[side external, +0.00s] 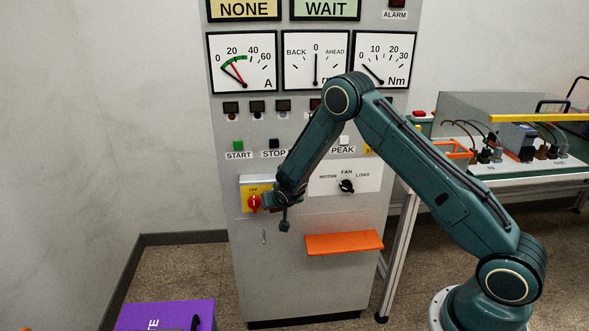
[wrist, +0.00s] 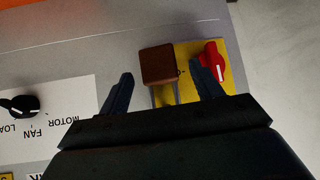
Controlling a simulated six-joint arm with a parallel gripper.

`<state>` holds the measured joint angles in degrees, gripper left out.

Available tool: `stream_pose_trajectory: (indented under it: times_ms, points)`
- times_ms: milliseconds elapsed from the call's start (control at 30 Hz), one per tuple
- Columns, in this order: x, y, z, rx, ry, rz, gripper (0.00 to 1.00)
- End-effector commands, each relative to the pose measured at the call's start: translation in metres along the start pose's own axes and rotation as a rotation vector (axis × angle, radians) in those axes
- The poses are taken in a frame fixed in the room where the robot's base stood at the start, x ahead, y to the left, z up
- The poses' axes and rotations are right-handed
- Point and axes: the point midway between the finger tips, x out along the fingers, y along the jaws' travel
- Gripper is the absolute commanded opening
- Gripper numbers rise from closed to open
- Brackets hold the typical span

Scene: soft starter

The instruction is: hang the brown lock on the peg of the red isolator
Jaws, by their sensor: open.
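The isolator is a yellow plate (side external: 246,191) with a red knob (side external: 254,202) on the grey cabinet front. In the wrist view the red knob (wrist: 212,60) is right of centre on the yellow plate (wrist: 223,52). The brown lock (wrist: 159,63) is a square block overlapping the plate's left edge in that view, with its pale shackle (wrist: 158,96) toward my gripper. My gripper (wrist: 162,78) is open, with one finger on each side of the lock and a visible gap on the left. The shackle's far end and the peg are hidden, so I cannot tell whether it is around the peg.
A selector knob (side external: 347,186) on a white plate is to the right of the isolator. An orange shelf (side external: 344,242) juts out below. A purple box (side external: 170,313) stands at the lower left. A bench with wired equipment (side external: 520,142) is at the right.

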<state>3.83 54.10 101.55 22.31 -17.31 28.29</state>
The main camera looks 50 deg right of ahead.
Motion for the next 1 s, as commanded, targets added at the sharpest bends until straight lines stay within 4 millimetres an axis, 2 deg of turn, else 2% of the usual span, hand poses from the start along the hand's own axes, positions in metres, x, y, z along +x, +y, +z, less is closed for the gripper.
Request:
stream_pose_trajectory:
  times_ms: [267, 800, 1000]
  points:
    - [-0.026, -0.001, -0.001, -0.001, 0.001, -0.002, 0.65]
    - [-0.1, 0.0, -0.001, -0.001, 0.003, -0.001, 0.65]
    - [-0.122, 0.0, -0.001, 0.0, 0.001, -0.001, 0.65]
